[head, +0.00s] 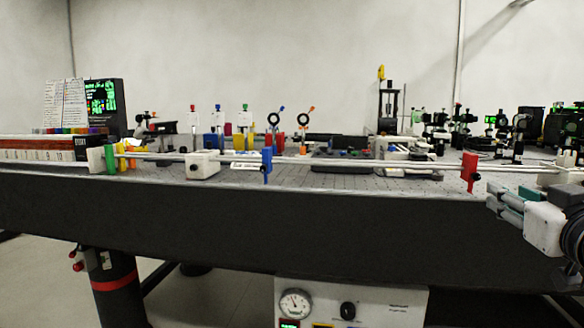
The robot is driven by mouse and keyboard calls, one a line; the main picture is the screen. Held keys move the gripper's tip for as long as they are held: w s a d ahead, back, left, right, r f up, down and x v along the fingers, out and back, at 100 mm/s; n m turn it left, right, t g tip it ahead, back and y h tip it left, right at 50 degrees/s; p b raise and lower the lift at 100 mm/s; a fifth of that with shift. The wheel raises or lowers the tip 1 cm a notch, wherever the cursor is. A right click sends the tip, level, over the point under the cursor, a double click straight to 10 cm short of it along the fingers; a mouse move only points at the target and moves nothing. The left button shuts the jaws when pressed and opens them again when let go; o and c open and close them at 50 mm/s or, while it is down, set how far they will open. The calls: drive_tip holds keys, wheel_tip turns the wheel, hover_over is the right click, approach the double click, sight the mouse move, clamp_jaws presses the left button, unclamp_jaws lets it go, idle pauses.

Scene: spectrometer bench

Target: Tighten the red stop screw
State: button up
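The red stop (469,170) is a small upright block on the long pale rail (380,163) along the table's front edge, at the right in the head view. A small dark round knob (476,177) shows on its right side, likely its screw; how far it is turned cannot be seen. My gripper (497,202) is at the right edge of the view, a little right of and lower than the red stop. Its grey and teal fingers point left toward the stop, with no contact visible. Nothing is seen between the fingers, but their gap is unclear.
A blue stop (267,164) and a white carriage (203,165) sit further left on the rail, with green, yellow and orange pieces (118,158) near its left end. Optics mounts (440,125) crowd the table behind. A gauge panel (350,303) stands below the table.

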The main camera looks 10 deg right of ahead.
sight(477, 177)
drive_tip(key=p+x, duration=0.4)
drive_tip(key=x, duration=0.8)
drive_tip(key=shift+w+d+f, duration=0.1)
drive_tip(key=shift+w+d, duration=0.05)
clamp_jaws()
